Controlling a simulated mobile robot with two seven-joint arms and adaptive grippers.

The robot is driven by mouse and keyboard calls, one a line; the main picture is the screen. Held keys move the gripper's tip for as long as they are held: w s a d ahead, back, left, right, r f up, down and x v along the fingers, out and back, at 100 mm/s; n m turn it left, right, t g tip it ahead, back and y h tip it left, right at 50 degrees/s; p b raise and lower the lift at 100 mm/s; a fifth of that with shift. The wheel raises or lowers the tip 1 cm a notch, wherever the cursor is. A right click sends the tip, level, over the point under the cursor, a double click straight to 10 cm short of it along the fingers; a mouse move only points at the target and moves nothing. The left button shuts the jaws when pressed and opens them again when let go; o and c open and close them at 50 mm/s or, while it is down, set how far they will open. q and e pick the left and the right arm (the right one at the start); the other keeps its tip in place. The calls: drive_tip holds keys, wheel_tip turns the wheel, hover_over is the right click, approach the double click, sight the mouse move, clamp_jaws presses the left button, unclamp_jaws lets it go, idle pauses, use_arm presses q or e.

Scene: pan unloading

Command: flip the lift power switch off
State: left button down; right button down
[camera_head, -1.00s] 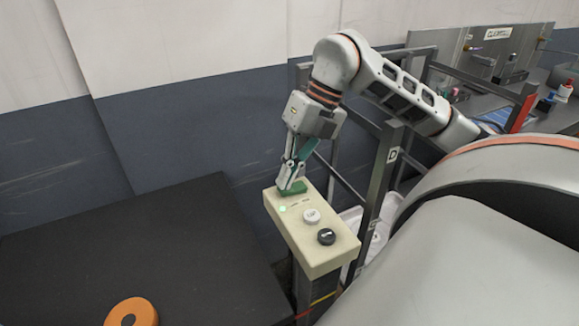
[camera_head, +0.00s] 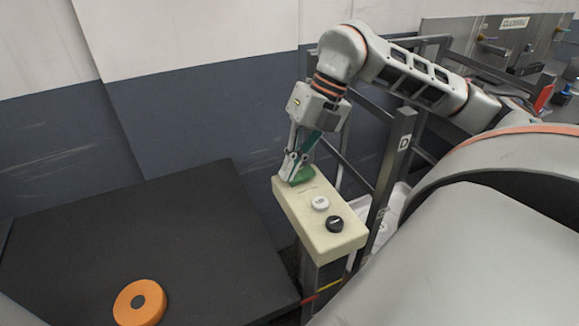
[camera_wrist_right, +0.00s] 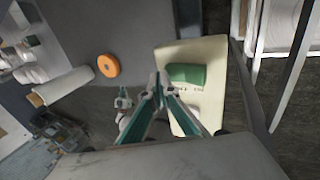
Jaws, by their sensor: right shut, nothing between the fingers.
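The cream control box (camera_head: 318,215) stands on a post in the head view, with a green switch (camera_head: 304,175) at its far end. My right gripper (camera_head: 292,170) is shut and empty, its fingertips at the left side of the green switch; I cannot tell whether they touch it. No lit lamp shows on the box. In the right wrist view the closed fingertips (camera_wrist_right: 158,84) are just left of the green switch (camera_wrist_right: 187,74) on the box (camera_wrist_right: 212,50). What looks like my left gripper (camera_wrist_right: 123,98) shows small there, its jaws unclear.
A white button (camera_head: 320,203) and a black button (camera_head: 335,224) sit on the box's near half. A dark platform (camera_head: 200,215) with an orange ring (camera_head: 139,302) lies to the left. A metal frame post (camera_head: 391,180) stands close on the right.

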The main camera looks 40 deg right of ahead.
sight(297, 177)
drive_tip(key=shift+s+d+r+b, duration=0.2)
drive_tip(key=shift+d+b, duration=0.25)
drive_tip(key=shift+d, duration=0.2)
use_arm(q)
drive_tip(key=shift+f, duration=0.6)
